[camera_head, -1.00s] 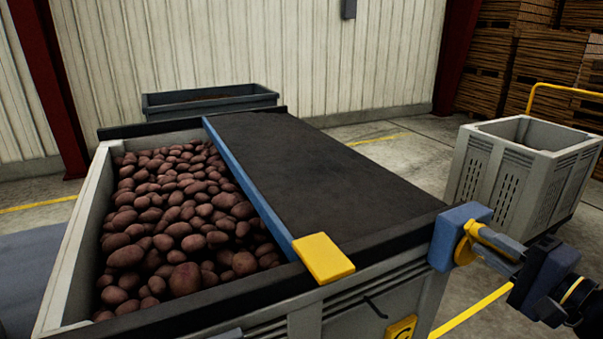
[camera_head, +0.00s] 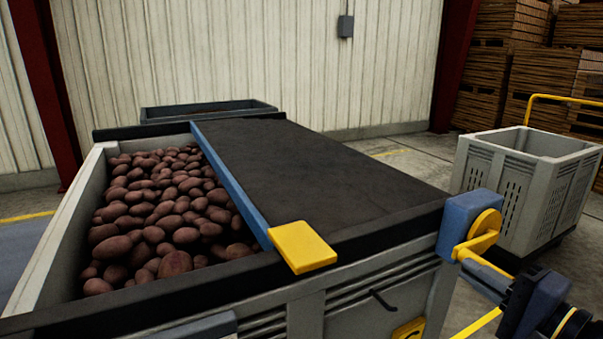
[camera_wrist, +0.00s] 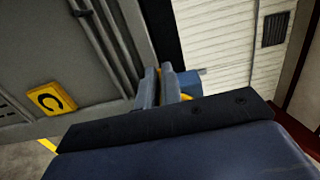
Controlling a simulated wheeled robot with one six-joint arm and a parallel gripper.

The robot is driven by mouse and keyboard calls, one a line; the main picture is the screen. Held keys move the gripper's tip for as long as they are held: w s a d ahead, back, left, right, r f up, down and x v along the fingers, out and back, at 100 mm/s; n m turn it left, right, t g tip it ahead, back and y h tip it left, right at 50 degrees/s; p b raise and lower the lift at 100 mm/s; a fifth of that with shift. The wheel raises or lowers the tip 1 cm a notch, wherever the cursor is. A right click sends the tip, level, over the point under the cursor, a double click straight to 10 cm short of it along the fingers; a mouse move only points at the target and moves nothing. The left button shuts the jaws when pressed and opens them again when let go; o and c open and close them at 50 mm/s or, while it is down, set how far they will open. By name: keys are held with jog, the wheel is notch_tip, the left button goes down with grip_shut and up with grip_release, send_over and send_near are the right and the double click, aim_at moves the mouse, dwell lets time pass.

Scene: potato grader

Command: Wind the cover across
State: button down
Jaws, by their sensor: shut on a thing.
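The black cover (camera_head: 320,180) lies over the right part of a large grey box (camera_head: 370,300). A blue bar (camera_head: 232,185) forms its left edge, with a yellow block (camera_head: 302,247) at the bar's near end. Reddish potatoes (camera_head: 165,205) show uncovered on the left. A yellow crank (camera_head: 484,232) sits on a blue housing (camera_head: 458,225) at the box's near right corner. My gripper (camera_head: 488,274) is shut on the crank's yellow handle. In the wrist view, my gripper's fingers (camera_wrist: 162,88) close around it, with only a little yellow showing.
A grey slatted crate (camera_head: 525,180) stands to the right, with a yellow rail (camera_head: 560,98) behind it. A dark bin (camera_head: 210,110) stands behind the box against the pale wall. Stacked wooden crates (camera_head: 540,75) fill the back right. Some floor is clear between box and crate.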

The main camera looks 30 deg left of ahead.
jog(key=shift+w+d+r+m, duration=0.2)
jog(key=shift+w+d+m, duration=0.1)
jog(key=shift+w+d, duration=0.2)
jog(key=w+d+f+b, duration=0.5)
jog(key=w+f+b, duration=0.3)
jog(key=f+b, duration=0.3)
jog(key=shift+d, duration=0.25)
dwell(0.4)
jog(key=shift+r, duration=0.1)
jog(key=w+d+r+p, duration=0.5)
jog(key=w+r+p, duration=0.2)
jog(key=r+p, duration=0.2)
jog(key=shift+r, duration=1)
